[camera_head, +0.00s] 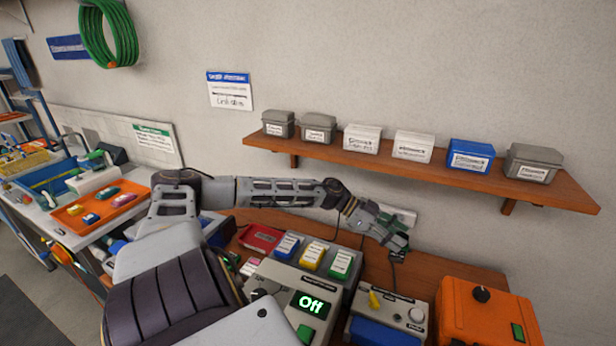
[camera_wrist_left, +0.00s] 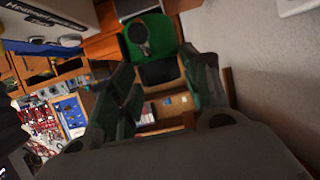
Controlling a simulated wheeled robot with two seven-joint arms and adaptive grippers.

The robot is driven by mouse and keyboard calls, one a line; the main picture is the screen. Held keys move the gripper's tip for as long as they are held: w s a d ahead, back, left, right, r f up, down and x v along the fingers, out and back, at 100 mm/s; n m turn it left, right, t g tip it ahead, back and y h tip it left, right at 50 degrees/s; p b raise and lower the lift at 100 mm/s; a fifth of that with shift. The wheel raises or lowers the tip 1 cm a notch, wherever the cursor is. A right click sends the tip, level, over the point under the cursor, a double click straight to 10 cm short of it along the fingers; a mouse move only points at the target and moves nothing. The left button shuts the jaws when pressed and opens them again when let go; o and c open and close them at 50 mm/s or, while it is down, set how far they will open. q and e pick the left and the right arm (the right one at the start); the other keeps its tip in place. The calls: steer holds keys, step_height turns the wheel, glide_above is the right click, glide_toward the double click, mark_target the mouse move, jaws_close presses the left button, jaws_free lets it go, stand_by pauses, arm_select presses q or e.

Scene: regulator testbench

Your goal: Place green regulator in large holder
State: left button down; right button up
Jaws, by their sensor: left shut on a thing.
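My left gripper (camera_head: 385,232) is above the back of the wooden bench. It is shut on a dark green thing (camera_head: 401,241), which looks like the green regulator; the fingers hide part of it. In the left wrist view, the gripper (camera_wrist_left: 160,88) has its two fingers at either side, and a green body with a dark round part (camera_wrist_left: 135,48) shows beyond them. A green block (camera_head: 341,264) sits beside yellow and blue blocks on a grey unit. I cannot make out which thing is the large holder. My right gripper is not in view.
An orange box (camera_head: 480,312) with a black knob stands at the bench's right. A grey box (camera_head: 290,295) reads "Off". A shelf (camera_head: 400,172) with several bins hangs above. An orange tray (camera_head: 75,222) with small coloured parts is at left.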

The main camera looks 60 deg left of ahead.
mark_target(390, 257)
arm_select(q)
steer(key=shift+w, duration=0.1)
steer(key=shift+f, duration=0.5)
step_height(390, 257, down, 4)
steer(key=shift+f, duration=1.05)
step_height(390, 257, down, 2)
steer(key=shift+f, duration=0.4)
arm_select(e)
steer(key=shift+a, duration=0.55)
